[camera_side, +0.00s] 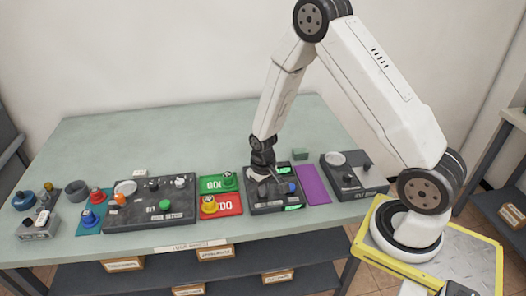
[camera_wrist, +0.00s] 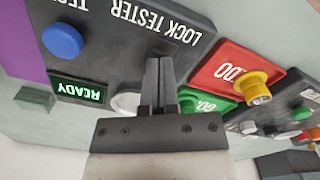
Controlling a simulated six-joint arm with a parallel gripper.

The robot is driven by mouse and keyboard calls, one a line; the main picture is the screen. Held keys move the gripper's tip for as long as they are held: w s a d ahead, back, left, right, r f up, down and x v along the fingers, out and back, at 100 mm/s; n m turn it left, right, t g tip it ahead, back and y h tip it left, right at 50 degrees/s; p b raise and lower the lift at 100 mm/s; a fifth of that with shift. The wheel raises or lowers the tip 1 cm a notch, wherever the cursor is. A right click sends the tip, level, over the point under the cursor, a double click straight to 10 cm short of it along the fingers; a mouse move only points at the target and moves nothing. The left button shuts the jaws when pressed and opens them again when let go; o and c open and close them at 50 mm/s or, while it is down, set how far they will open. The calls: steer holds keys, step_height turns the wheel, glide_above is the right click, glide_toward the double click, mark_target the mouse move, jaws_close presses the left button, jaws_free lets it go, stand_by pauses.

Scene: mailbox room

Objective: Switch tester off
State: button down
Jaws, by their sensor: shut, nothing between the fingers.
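The lock tester (camera_side: 262,208) is a dark box on the table, lettered "LOCK TESTER" in the wrist view (camera_wrist: 110,40). It has a blue round button (camera_wrist: 62,41) and a lit green display (camera_wrist: 80,92) reading "READY". In the side view, a second green strip (camera_side: 293,207) is lit at its front edge. My gripper (camera_wrist: 160,62) is shut and empty, pointing down over the tester; it also shows in the side view (camera_side: 263,178). A pale round part (camera_wrist: 125,103) is partly hidden beside my fingers. I cannot tell whether the fingertips touch the tester.
A red "DO" pad (camera_wrist: 228,72) and a green "GO" pad (camera_side: 213,184) carry knobs beside the tester. A dark control panel (camera_side: 120,217) stands further left. A purple mat (camera_side: 313,184) and another dark box (camera_side: 349,190) lie to the right. The table's back is clear.

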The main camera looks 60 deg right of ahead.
steer(key=shift+f, duration=0.2)
steer(key=shift+r, duration=3.5)
steer(key=shift+r, duration=0.1)
steer(key=s+a+r+n+t, duration=0.2)
steer(key=s+a+r, duration=0.4)
steer(key=s+r, duration=0.3)
steer(key=shift+s+a+r+n+t, duration=0.2)
steer(key=shift+a+r+n+t, duration=0.1)
steer(key=shift+a+n, duration=0.15)
